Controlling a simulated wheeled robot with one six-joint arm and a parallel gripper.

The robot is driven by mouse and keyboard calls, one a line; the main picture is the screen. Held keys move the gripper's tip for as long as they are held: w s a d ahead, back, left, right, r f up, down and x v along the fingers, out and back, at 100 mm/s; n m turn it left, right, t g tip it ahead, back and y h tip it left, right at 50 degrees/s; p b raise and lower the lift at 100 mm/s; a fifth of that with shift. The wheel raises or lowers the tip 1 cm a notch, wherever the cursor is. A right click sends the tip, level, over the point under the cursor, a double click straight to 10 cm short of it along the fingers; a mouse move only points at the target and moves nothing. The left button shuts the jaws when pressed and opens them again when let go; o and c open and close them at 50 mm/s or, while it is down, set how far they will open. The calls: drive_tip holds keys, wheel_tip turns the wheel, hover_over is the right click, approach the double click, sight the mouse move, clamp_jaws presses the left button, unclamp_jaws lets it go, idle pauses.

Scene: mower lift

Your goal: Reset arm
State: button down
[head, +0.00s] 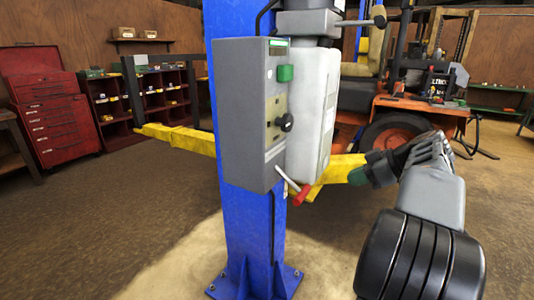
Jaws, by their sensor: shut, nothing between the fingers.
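My gripper (432,149) is at the right in the head view, at the end of my grey and black arm. Its fingers are shut and empty, seen small and partly from behind. It appears in front of the orange mower (392,115) and right of the lift's control box (246,112). It looks apart from the box. The grey box is fixed to the blue lift post (233,235). It has a green button (285,73), a black knob (285,122) and a lever with a red grip (303,194) low on its right.
Yellow lift arms (181,139) reach out both sides of the post. One ends close to my gripper in the picture. A red tool cabinet (49,108) and dark red shelves (167,96) stand at the back left. The brown floor at the left (90,225) is clear.

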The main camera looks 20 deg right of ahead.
wheel_tip(320, 180, down, 8)
drive_tip(key=s+a+m+g+h+p, duration=0.2)
drive_tip(key=a+m+g+h+p, duration=0.1)
drive_tip(key=m, duration=0.9)
drive_tip(key=s+a+r+n+g+h+p, duration=0.1)
drive_tip(key=a+p, duration=0.4)
drive_tip(key=a, duration=0.7)
drive_tip(key=s+a+r+n+g+h+p, duration=0.1)
drive_tip(key=a+p, duration=0.5)
drive_tip(key=a, duration=0.7)
wheel_tip(320, 180, up, 2)
drive_tip(key=s+n+h, duration=0.1)
drive_tip(key=s+n, duration=0.1)
drive_tip(key=n, duration=0.1)
drive_tip(key=shift+s+r, duration=0.15)
drive_tip(key=shift+s, duration=0.15)
